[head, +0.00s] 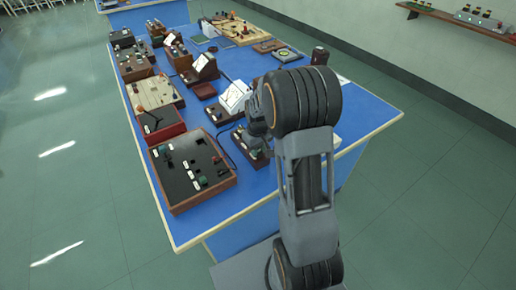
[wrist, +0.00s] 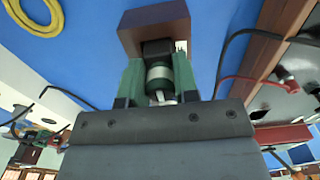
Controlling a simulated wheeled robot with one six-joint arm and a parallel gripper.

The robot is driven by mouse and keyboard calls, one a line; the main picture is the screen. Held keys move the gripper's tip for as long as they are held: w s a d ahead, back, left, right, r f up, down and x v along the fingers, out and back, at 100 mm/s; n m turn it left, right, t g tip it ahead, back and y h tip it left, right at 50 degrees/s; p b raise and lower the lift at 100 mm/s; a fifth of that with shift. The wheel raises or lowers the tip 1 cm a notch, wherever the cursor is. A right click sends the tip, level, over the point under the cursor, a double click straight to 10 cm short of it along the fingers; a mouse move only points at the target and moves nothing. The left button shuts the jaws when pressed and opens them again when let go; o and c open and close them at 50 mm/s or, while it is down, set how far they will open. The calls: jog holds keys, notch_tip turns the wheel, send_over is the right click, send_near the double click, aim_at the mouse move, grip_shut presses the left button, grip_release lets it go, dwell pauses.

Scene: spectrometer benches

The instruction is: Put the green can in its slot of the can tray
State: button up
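In the wrist view, the green can (wrist: 158,75), a small cylinder with green and pale bands, is between the two green-looking fingers of my gripper (wrist: 158,88). The fingers appear to touch both its sides. A brown block (wrist: 150,18) with a dark part lies just beyond the can; I cannot tell whether they touch. In the head view my arm hides the can and most of my gripper. A wooden box with a black top (head: 185,160), carrying small coloured pieces and white labels, may be the can tray, but I cannot tell for sure.
The blue bench (head: 350,120) holds several instruments and boxes, including a red-sided box (head: 165,132) and a pale board (head: 240,30). Its right part is mostly clear. In the wrist view, black and red cables (wrist: 245,80) and a yellow coil (wrist: 35,25) lie nearby.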

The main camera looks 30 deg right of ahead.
jog(key=o, duration=0.5)
notch_tip(320, 180, up, 14)
dwell(0.6)
jog(key=shift+f, duration=0.1)
jog(key=s+a+t, duration=0.1)
jog(key=s+a, duration=0.3)
jog(key=s, duration=0.4)
jog(key=s+a+r+m+t, duration=0.1)
jog(key=s+a+t, duration=0.1)
jog(key=s+a, duration=0.3)
jog(key=s, duration=0.3)
jog(key=shift+a+r+t, duration=0.15)
jog(key=shift+a+t, duration=0.15)
